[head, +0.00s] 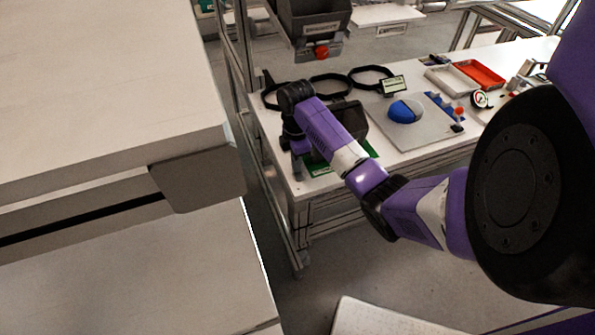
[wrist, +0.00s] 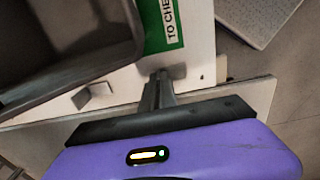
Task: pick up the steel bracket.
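A small pale grey angular piece (wrist: 97,93), which looks like the steel bracket, lies on the white table top beside the dark bin in the wrist view. I cannot make out a bracket in the head view, where my arm covers that corner. My gripper (wrist: 161,78) points down at the table, to the right of the piece and apart from it. Its two fingers are close together and look shut, with nothing clearly between them. A small grey patch by the fingertips may be a shadow. In the head view my gripper (head: 297,170) is over the table's near left corner.
A dark bin (wrist: 70,45) stands close to my gripper, with a green "TO CHECK" label (wrist: 162,25) beside it. The table edge (wrist: 255,92) is near.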

